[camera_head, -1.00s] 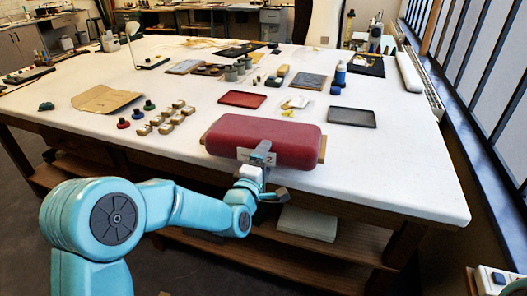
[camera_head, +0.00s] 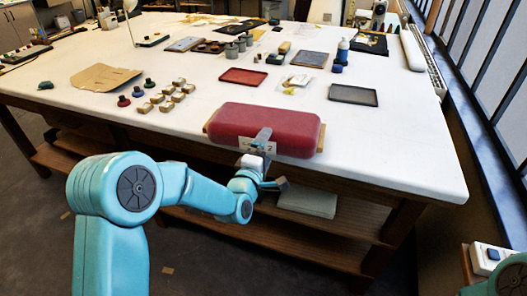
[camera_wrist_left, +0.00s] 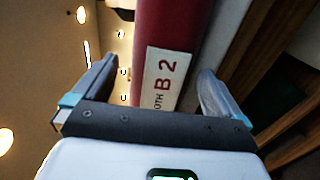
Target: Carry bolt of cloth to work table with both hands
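The bolt of cloth (camera_head: 285,118) is a dark red roll on a wooden board, at the front edge of the white work table (camera_head: 400,150). Whether it rests on the table or is held just above it, I cannot tell. My left gripper (camera_head: 263,142) is at its near side, partly covering its white label. In the left wrist view the bolt (camera_wrist_left: 166,30) lies between the two spread fingers of my left gripper (camera_wrist_left: 158,85), with a visible gap at the left finger. My right gripper is out of view; only a teal part of my right arm shows at the lower right corner.
Behind the bolt lie a red tray (camera_head: 243,77) and a dark grey tray (camera_head: 353,95). Small blocks (camera_head: 165,97) and brown paper (camera_head: 104,77) are to the left. The tabletop right of the bolt is clear. A windowed wall borders the right side.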

